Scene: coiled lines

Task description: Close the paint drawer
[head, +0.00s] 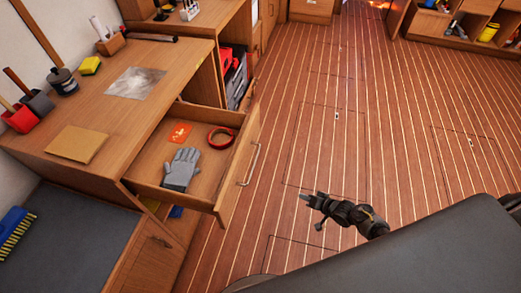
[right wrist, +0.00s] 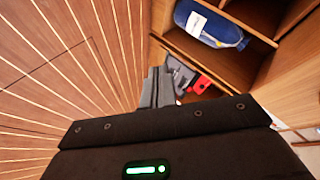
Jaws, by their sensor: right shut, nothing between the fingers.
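The wooden drawer (head: 242,165) stands pulled out from the bench at left in the head view. A grey glove (head: 181,169), a red ring like a tape roll (head: 221,138) and an orange-red sheet (head: 180,132) lie in it. Its front carries a pale bar handle (head: 250,165). My right gripper (head: 310,201) is over the floor to the right of the drawer front, apart from it. It is shut and empty; its fingers (right wrist: 158,88) also show in the right wrist view. My left gripper is out of view.
On the bench top (head: 125,125) lie a brown sheet (head: 77,144) and a yellow sponge (head: 91,65). Open shelves with red and grey items (head: 234,75) stand beyond the drawer. A blue container (right wrist: 210,24) sits on a shelf in the wrist view. The plank floor (head: 330,130) is clear.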

